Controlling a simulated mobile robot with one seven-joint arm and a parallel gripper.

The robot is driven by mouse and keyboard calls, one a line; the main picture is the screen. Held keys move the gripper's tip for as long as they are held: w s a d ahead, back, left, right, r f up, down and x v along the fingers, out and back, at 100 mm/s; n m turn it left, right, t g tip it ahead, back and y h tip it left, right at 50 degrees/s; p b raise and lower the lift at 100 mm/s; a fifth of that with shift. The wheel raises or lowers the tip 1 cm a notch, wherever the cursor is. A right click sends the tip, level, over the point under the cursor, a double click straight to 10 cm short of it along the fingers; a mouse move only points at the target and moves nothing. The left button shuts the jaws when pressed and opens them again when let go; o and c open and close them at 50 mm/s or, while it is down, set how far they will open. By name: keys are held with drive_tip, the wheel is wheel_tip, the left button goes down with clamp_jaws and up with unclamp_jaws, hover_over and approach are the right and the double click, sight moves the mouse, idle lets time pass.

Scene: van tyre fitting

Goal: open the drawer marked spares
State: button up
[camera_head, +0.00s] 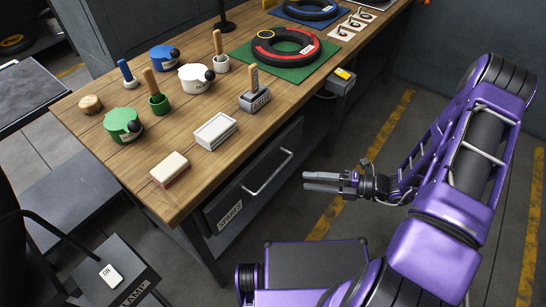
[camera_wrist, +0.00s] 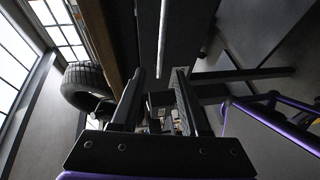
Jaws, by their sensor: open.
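The drawer (camera_head: 240,190) with a white SPARES label (camera_head: 229,215) is a dark grey front under the wooden workbench, and it looks shut. Its silver bar handle (camera_head: 268,174) stands out from the front. In the wrist view the handle (camera_wrist: 162,38) is a bright bar ahead of the fingers, roughly in line with the gap between them. My gripper (camera_head: 306,181) is open and empty, just right of the handle in the head view, with its fingers pointing left at the drawer. Its two fingers also show in the wrist view (camera_wrist: 158,76). I see no contact with the handle.
The workbench (camera_head: 185,130) carries pots, brushes, white boxes and a tyre on a green mat (camera_head: 285,70). A grey box (camera_head: 341,82) is fixed at its right edge. A lamp switch box (camera_head: 118,277) is at lower left.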

sight(274, 174)
drive_tip(key=x, duration=1.1)
drive_tip(key=shift+w+a+f+b, duration=0.15)
drive_tip(key=shift+w+a+b, duration=0.2)
drive_tip(key=shift+w, duration=0.2)
drive_tip(key=shift+d, duration=0.1)
clamp_jaws()
idle(0.5)
